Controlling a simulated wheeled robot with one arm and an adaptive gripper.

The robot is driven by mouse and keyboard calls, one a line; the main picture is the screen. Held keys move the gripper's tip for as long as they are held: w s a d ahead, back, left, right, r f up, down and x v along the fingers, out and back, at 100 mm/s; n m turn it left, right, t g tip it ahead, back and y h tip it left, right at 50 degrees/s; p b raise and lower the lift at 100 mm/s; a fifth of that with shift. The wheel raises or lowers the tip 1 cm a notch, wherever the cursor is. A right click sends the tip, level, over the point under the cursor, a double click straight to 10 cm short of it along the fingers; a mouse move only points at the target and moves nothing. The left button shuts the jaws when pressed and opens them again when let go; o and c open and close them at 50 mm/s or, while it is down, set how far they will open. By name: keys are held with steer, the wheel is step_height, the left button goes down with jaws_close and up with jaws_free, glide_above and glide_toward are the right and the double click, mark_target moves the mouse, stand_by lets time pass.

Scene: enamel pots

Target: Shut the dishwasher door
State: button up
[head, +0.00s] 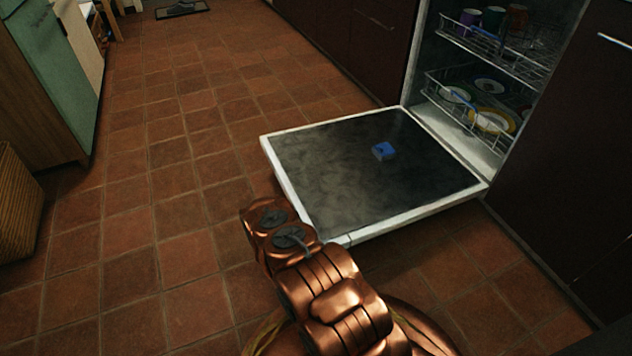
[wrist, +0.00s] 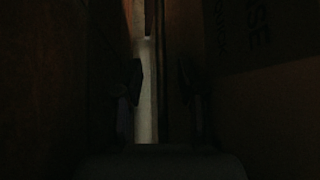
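The dishwasher door (head: 330,165) is fully open and lies about level above the floor, with a dark inner panel and a white rim. The dishwasher (head: 465,125) stands in the dark cabinet row at right, its racks inside. My copper arm reaches up from the bottom of the head view, its visible end by the door's near left corner. My gripper is not made out in the head view. In the dark wrist view my gripper (wrist: 158,85) shows two fingers apart. A pale upright strip (wrist: 147,90) shows between them; I cannot tell what it is.
A blue block (head: 383,151) sits on the door panel. The upper rack (head: 510,55) holds cups and the lower rack (head: 465,95) holds plates. Tiled floor (head: 150,220) is clear to the left. A wicker basket (head: 18,205) stands at far left.

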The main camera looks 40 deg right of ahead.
steer(key=b+x, duration=0.1)
steer(key=x, duration=0.6)
steer(key=shift+w+d+r+b, duration=0.1)
steer(key=shift+d+b, duration=0.05)
steer(key=shift+b, duration=0.2)
jaws_close()
stand_by(0.4)
